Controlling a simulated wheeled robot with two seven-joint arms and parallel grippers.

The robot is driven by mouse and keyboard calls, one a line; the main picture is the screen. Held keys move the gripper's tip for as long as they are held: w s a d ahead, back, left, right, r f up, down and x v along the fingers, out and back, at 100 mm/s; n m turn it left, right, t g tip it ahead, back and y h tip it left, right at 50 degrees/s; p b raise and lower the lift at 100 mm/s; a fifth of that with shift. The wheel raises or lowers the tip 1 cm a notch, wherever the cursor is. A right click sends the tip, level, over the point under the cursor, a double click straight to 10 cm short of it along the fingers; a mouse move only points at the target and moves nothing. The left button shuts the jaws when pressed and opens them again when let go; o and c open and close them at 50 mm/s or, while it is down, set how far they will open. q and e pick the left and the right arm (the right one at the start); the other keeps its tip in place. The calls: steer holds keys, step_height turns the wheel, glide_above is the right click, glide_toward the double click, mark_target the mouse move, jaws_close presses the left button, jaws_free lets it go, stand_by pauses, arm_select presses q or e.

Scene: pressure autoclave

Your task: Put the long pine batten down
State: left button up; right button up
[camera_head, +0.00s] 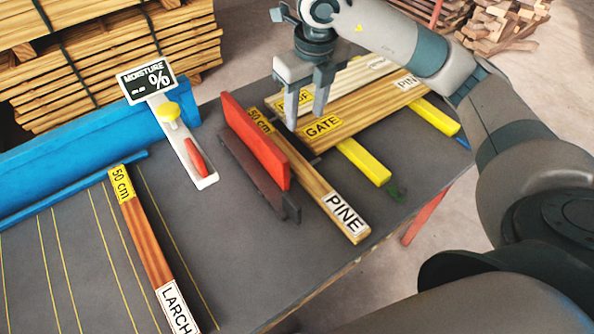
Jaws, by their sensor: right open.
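A long pine batten (318,186), with a yellow "50 cm" label at its far end and a white "PINE" label at its near end, lies on the dark table (240,245). It runs beside an upright red plate (254,139) with a dark bar along its foot. My right gripper (304,121) is open, fingers pointing down, above the batten's far half and beside the "GATE" board. Nothing shows between its fingers. Whether a fingertip touches the batten, I cannot tell. My left gripper is out of view.
A "GATE" board (364,109) and a paler board lie on yellow bars (364,161) at right. A larch batten (148,238) lies at left, near a blue rail (95,150) and a moisture meter (185,145).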

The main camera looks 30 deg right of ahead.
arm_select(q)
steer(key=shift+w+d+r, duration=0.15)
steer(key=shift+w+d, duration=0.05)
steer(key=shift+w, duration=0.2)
arm_select(e)
steer(key=shift+f, duration=0.25)
